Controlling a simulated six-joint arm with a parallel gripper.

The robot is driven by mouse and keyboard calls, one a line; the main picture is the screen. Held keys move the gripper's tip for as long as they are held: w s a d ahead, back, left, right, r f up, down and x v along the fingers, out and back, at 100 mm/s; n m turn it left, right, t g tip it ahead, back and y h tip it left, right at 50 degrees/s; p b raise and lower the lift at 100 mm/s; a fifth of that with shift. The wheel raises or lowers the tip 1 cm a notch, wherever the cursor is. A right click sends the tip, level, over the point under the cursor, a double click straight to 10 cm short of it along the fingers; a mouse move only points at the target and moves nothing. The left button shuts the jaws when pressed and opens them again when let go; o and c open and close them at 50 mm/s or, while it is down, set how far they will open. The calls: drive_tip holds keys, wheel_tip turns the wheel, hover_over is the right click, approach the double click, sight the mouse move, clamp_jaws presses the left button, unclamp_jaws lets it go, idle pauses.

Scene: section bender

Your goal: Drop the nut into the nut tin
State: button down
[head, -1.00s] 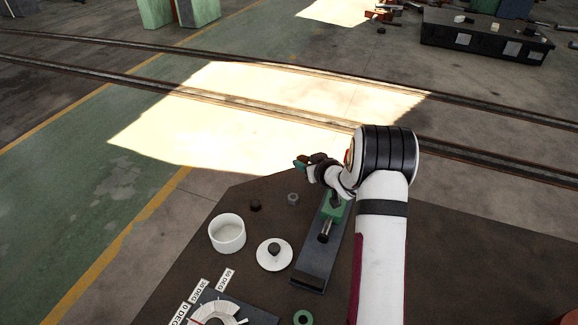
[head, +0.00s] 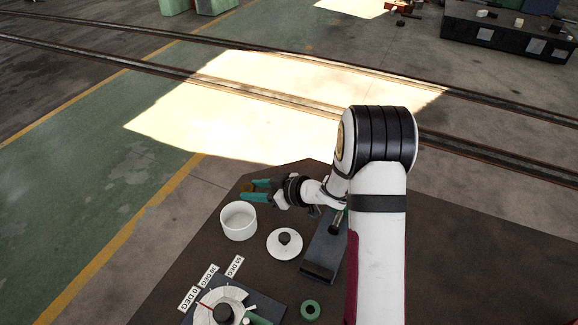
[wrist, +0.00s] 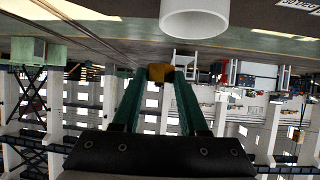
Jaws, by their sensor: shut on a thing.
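My gripper (head: 249,190), with teal fingers, is shut on a small brass-brown nut (wrist: 158,73), which shows between the fingertips in the wrist view. In the head view the nut is small and partly hidden by the fingers. The nut tin (head: 238,234) is a white, open-topped round cup on the dark bench. The fingertips are above and just behind the tin's rim in the head view, apart from it. The tin also shows at the top of the wrist view (wrist: 194,22), which looks upside down.
A white lid with a dark knob (head: 284,243) lies right of the tin. A dial with angle labels (head: 222,305) and a green ring (head: 310,309) are nearer. The bench's right side is bare.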

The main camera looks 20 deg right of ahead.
sight(251, 211)
drive_tip(key=shift+n+g+y, duration=0.4)
drive_tip(key=shift+s+a+f, duration=0.25)
drive_tip(key=shift+a+f, duration=0.1)
drive_tip(key=shift+f, duration=0.65)
drive_tip(key=shift+s+a+f, duration=0.2)
drive_tip(key=shift+a+f, duration=0.1)
drive_tip(key=shift+f, duration=0.65)
drive_tip(key=shift+s+a+f, duration=0.25)
drive_tip(key=shift+a+f, duration=0.1)
drive_tip(key=shift+f, duration=0.65)
drive_tip(key=shift+c, duration=1.8)
unclamp_jaws()
drive_tip(key=v, duration=1.5)
drive_tip(key=shift+s+d, duration=0.25)
drive_tip(key=shift+r, duration=0.15)
